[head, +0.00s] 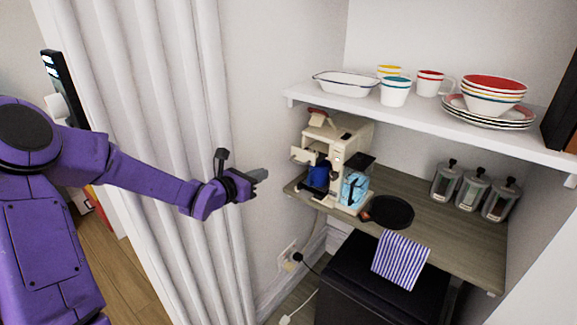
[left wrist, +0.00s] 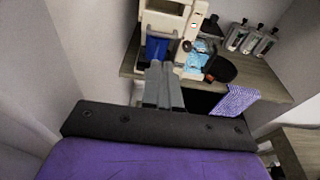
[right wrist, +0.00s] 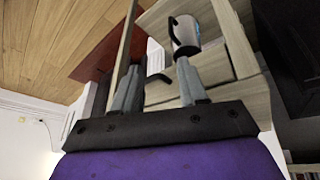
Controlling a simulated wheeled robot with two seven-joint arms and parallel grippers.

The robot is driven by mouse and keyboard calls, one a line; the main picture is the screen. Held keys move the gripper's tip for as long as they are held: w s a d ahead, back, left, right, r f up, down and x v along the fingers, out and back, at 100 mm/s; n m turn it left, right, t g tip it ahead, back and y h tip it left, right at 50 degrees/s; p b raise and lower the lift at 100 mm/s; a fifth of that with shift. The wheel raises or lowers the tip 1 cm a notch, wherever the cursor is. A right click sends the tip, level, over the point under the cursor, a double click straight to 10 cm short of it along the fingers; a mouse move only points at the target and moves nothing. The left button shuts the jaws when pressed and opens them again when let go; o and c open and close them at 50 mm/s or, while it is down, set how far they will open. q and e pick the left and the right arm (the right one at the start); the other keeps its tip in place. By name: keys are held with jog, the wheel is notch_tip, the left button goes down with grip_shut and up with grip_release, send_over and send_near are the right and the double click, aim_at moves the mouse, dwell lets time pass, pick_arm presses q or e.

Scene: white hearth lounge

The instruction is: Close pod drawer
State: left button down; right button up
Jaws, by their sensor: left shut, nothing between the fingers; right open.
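A cream coffee machine (head: 349,142) stands on the wooden counter in the alcove. A small cream part, which looks like the pod drawer (head: 303,155), sticks out from its left side above a blue cup (head: 319,175). In the left wrist view the machine (left wrist: 165,22) is at the top, with the blue cup (left wrist: 157,48) below its cream front. My left gripper (head: 262,174) is shut and empty, left of the machine and apart from it. Its fingertips (left wrist: 157,68) overlap the cup's lower edge in the left wrist view. My right gripper (right wrist: 158,85) is open, away from the machine.
A shelf (head: 420,112) with bowls, cups and plates hangs above the counter. A black pan (head: 392,212), a striped towel (head: 400,258) and glass jars (head: 471,190) are right of the machine. A white curtain (head: 165,110) is behind my left arm. A metal mug (right wrist: 184,34) shows near my right gripper.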

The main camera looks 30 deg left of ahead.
pick_arm(q)
jog(key=b, duration=0.4)
send_near(296, 162)
jog(key=p+x, duration=0.1)
jog(key=x, duration=0.4)
jog(key=shift+w+p, duration=0.35)
jog(key=shift+w+f, duration=0.2)
jog(key=shift+w, duration=0.35)
pick_arm(e)
notch_tip(296, 162, down, 3)
jog(key=shift+w+r, duration=0.1)
